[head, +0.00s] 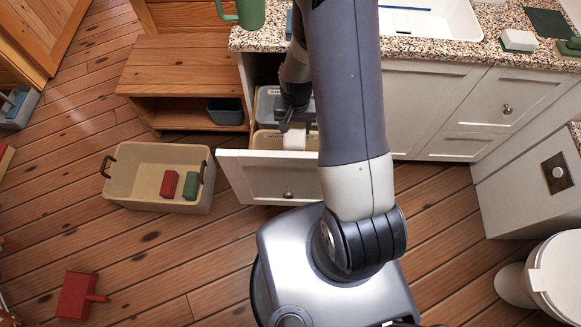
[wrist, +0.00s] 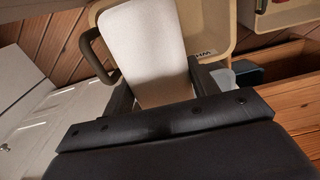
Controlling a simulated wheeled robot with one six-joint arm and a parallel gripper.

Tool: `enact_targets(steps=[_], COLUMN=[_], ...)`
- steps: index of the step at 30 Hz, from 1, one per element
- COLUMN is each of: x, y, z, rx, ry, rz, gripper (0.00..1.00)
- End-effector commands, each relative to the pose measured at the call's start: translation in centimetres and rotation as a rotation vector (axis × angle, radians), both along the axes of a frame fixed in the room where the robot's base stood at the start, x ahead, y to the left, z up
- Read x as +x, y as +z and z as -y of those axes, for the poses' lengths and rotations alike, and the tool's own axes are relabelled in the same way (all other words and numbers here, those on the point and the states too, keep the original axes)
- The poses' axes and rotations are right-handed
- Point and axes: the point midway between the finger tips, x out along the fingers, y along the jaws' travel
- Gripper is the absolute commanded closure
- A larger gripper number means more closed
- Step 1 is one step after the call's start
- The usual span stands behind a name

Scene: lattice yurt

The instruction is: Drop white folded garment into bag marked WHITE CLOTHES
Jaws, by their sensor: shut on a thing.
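My gripper (head: 290,125) is shut on the white folded garment (head: 294,139), which hangs over the open drawer. In the wrist view the garment (wrist: 145,35) is a pale, flat, rounded slab between the two dark fingers (wrist: 162,90). Behind it is a beige bag (wrist: 222,28) with a dark loop handle and a partly hidden label that begins with "WH". In the head view this beige bag (head: 262,143) sits in the front of the drawer, partly hidden by the garment. I cannot tell whether the garment's lower end is inside the rim.
A grey container (head: 266,104) sits behind the beige bag in the open drawer (head: 255,177). A beige crate (head: 132,182) with a red and a green block stands on the floor at left. A wooden shelf (head: 180,75) holds a dark blue bin (head: 225,111). A red object (head: 78,296) lies on the floor.

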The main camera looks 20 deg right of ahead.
Motion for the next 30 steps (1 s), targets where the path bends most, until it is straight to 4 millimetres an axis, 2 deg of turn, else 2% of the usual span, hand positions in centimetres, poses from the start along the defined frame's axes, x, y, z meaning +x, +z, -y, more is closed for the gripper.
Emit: enact_targets(steps=[6,7,16,25,30], x=[0.0,0.0,0.0,0.0,0.1], y=[0.0,0.0,0.0,0.3,2.1], z=[0.0,0.0,0.0,0.0,0.0], rx=[0.000,0.000,0.000,0.000,0.000], ry=[0.000,0.000,0.000,0.000,0.000], rz=[0.000,0.000,0.000,0.001,0.004], gripper=[0.69,0.42,0.19,0.19,0.19])
